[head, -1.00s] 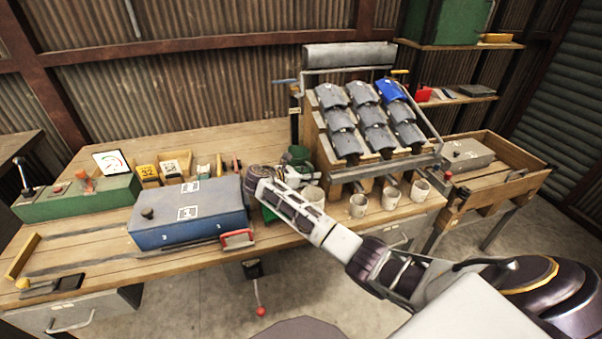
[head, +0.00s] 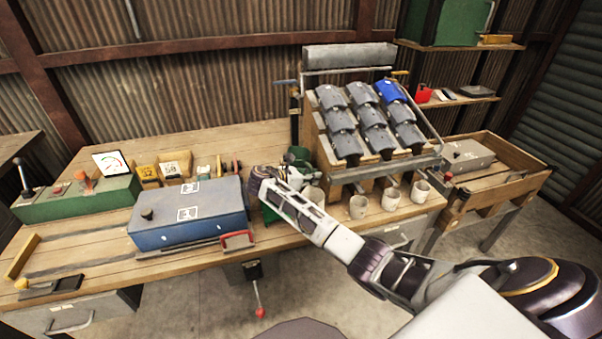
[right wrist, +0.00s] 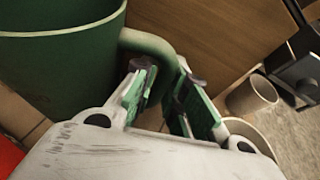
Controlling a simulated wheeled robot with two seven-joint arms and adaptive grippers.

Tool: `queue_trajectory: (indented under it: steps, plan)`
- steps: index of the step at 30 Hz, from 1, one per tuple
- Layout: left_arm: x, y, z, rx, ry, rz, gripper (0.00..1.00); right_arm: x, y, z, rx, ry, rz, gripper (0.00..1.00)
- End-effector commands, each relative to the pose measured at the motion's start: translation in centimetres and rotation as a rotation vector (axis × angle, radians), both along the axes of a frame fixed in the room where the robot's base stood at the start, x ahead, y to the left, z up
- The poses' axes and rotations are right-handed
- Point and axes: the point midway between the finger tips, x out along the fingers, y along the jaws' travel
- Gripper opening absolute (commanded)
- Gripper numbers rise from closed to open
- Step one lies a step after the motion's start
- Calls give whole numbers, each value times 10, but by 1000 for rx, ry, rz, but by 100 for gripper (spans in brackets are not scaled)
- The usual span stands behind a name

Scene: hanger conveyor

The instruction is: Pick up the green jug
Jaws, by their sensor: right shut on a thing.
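The green jug (head: 299,155) stands on the workbench just left of the wooden roof-shaped rack, partly hidden behind my right gripper (head: 290,176). In the right wrist view the jug's round body (right wrist: 55,65) fills the upper left and its curved handle reaches right. My right gripper (right wrist: 160,80) has its two green-padded fingers on either side of the handle and is shut on it. The jug's base is hidden, so I cannot tell if it touches the bench. My left gripper does not show.
Several white mugs (head: 358,206) stand along the rack's front, close to my right gripper. A blue box (head: 190,213) with a red handle is to the left. The rack (head: 318,150) with grey tiles and one blue tile stands right of the jug. A wooden crate (head: 500,185) is farther right.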

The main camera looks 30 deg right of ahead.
Motion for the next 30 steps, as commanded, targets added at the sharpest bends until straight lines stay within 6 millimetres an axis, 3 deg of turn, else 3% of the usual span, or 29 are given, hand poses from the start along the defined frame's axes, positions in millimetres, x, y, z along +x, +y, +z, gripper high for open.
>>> queue_trajectory:
  steps: [17, 23, 30]
  plan:
    - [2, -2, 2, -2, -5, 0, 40, 1, 0, 12, -1, -6, 0, 0]
    - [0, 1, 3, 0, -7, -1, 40, 1, 0, 34, -1, -9, 0, 0]
    - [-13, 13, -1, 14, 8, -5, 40, 1, -1, 76, -2, -10, -1, 0]
